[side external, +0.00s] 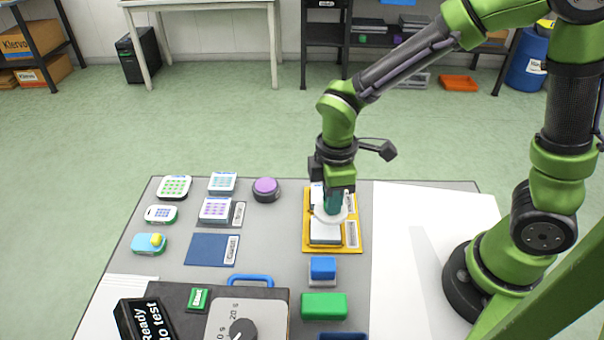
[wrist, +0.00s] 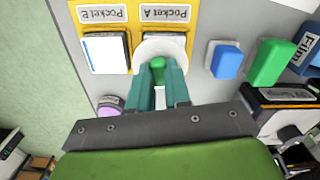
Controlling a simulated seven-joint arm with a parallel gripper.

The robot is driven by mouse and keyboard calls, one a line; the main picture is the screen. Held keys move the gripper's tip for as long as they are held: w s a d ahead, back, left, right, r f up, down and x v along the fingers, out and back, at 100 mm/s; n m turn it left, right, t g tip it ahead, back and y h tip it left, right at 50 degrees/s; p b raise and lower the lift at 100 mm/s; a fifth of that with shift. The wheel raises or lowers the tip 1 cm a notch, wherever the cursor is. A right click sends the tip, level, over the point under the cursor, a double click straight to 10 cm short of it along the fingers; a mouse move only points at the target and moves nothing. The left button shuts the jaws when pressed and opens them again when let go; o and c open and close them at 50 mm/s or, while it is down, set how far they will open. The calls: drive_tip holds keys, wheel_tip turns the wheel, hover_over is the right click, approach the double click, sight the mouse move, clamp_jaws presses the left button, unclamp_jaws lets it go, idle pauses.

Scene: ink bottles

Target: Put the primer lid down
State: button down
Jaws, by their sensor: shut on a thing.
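The primer lid (wrist: 160,48), as I take it, is a round white disc with a green knob. My gripper (wrist: 160,80) is shut on the knob with teal fingers, and the disc is beyond the fingertips. The lid (side external: 330,217) is over the yellow tray (side external: 307,243) in the side view, where my gripper (side external: 333,205) points down. In the wrist view the lid covers part of the pocket labelled Pocket A. I cannot tell whether the lid touches anything below it.
A white-topped block (wrist: 106,53) sits in Pocket B. A blue block (side external: 322,268) and a green block (side external: 323,306) stand in front of the tray. A purple round piece (side external: 265,189) is left of it. A white sheet (side external: 430,205) to the right is clear.

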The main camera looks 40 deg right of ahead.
sight(333, 219)
drive_tip(key=shift+s+a+f+n, duration=0.2)
drive_tip(key=shift+s+a+n, duration=0.1)
drive_tip(key=shift+s+n, duration=0.15)
drive_tip(key=shift+s+a+f+n, duration=0.25)
drive_tip(key=shift+s+n, duration=0.1)
drive_tip(key=shift+s, duration=0.15)
drive_tip(key=shift+s+a+f+n, duration=0.1)
drive_tip(key=shift+a+f+n, duration=0.05)
drive_tip(key=shift+a+n, duration=0.2)
drive_tip(key=w+a, duration=0.2)
drive_tip(key=w, duration=0.2)
drive_tip(key=w+a+f, duration=0.1)
drive_tip(key=w+a, duration=0.1)
drive_tip(key=w, duration=0.3)
drive_tip(key=w+a, duration=0.2)
drive_tip(key=w, duration=0.2)
drive_tip(key=shift+w+a+f, duration=0.3)
drive_tip(key=shift+w+a, duration=0.05)
drive_tip(key=shift+w, duration=0.1)
drive_tip(key=shift+f, duration=1.7)
drive_tip(key=shift+f, duration=0.2)
drive_tip(key=c, duration=1.1)
unclamp_jaws()
